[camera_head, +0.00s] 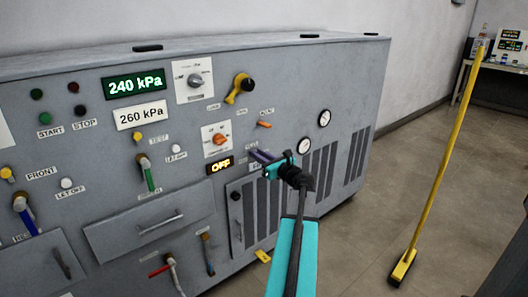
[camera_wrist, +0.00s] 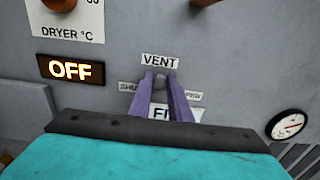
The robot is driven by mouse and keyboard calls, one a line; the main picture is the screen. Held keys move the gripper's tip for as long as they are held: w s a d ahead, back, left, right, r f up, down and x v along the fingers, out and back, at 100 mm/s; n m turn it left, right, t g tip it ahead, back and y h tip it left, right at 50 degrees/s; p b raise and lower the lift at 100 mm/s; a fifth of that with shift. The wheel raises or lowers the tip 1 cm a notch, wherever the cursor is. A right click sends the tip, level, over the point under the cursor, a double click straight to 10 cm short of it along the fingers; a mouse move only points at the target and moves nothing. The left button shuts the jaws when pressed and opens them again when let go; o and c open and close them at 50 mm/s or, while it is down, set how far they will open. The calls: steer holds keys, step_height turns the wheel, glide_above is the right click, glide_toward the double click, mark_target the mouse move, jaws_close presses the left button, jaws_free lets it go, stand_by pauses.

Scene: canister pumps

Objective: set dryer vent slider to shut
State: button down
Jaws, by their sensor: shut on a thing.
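The dryer vent slider (camera_wrist: 160,82) is a small grey knob under the VENT label (camera_wrist: 160,62) in the wrist view. It sits between the SHUT label (camera_wrist: 128,87) at left and the OPEN label (camera_wrist: 192,95) at right, both partly covered by my fingers. My gripper (camera_wrist: 161,77) has its two purple fingers on either side of the knob, closed on it. In the head view my gripper (camera_head: 257,155) reaches the panel just right of the lit OFF display (camera_head: 220,165). The slider's track is hidden.
The OFF display (camera_wrist: 70,70) is left of my fingers, and a round gauge (camera_wrist: 287,125) is at right. An orange lever (camera_head: 264,124) sits above my gripper on the grey cabinet. A yellow broom (camera_head: 448,150) stands on open floor at right.

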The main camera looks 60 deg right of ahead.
steer(key=shift+w+a+p, duration=0.15)
steer(key=shift+w+a, duration=0.1)
steer(key=shift+a, duration=0.45)
steer(key=shift+w+a+p, duration=0.15)
steer(key=shift+w+a, duration=0.1)
steer(key=shift+a, duration=0.4)
steer(key=c, duration=1.6)
jaws_free()
steer(key=shift+c, duration=0.2)
steer(key=shift+s, duration=0.1)
steer(key=p+v, duration=0.1)
steer(key=v, duration=1.2)
steer(key=shift+s+a+p, duration=0.2)
steer(key=shift+s+p, duration=0.1)
steer(key=shift+p, duration=0.1)
steer(key=shift+w, duration=0.1)
